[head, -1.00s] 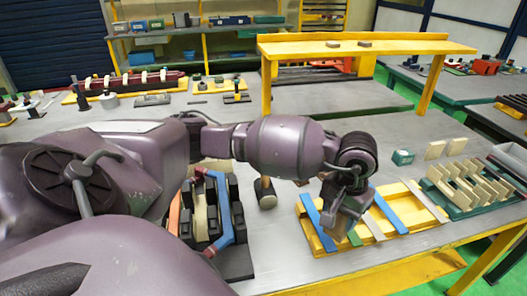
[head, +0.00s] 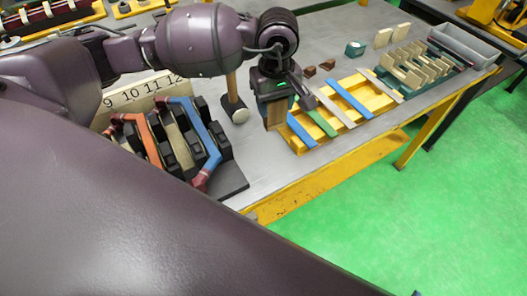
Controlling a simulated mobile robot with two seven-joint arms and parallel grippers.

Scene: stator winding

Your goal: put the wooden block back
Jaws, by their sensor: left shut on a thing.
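My left gripper (head: 275,97) is shut on a tan wooden block (head: 276,116), which hangs upright below the fingers. The block is at the left end of the yellow tray (head: 294,144), between the tray and a mallet (head: 237,103). I cannot tell whether it touches the table. The tray carries blue, green and beige strips laid across it. My right gripper is not in view.
Left of the block stands a black slotted stator model (head: 214,130) with orange and blue coils, before a numbered board (head: 143,93). Behind the tray are small brown blocks (head: 309,72) and a green box (head: 355,48). A green rack (head: 440,72) stands at the right.

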